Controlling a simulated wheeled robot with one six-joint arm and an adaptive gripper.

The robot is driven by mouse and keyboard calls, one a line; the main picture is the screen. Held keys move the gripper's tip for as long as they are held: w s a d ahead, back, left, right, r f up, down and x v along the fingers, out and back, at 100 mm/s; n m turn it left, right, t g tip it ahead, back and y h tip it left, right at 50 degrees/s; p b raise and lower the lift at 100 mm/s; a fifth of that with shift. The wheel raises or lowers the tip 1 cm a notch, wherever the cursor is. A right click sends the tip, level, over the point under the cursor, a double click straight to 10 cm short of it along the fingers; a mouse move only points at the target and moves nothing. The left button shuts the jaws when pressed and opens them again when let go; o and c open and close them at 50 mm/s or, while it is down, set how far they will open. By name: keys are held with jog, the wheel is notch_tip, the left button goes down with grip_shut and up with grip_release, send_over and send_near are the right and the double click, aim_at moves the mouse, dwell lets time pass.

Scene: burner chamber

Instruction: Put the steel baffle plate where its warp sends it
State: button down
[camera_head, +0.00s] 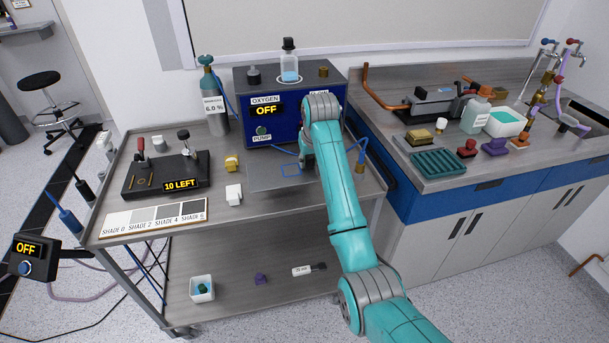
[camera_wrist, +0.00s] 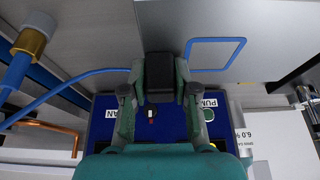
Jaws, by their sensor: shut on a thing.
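My gripper (camera_wrist: 159,78) is shut on a dark block-shaped piece (camera_wrist: 159,72), low in front of the blue oxygen box. In the head view my arm hides the fingertips and what they hold. I cannot tell if the dark piece belongs to the steel baffle plate. A flat grey sheet or marked area (camera_head: 264,181) shows on the cart top left of my gripper. No warp can be made out.
The blue box (camera_head: 240,110) reads OFF. A blue-handled brass-tipped tool (camera_head: 361,157) is close right of my gripper.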

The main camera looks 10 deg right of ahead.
notch_tip(320, 180, down, 6)
jog(key=shift+f, duration=0.1)
jog(key=c, duration=0.9)
grip_release()
jog(key=v, duration=1.2)
jog(key=shift+s, duration=0.1)
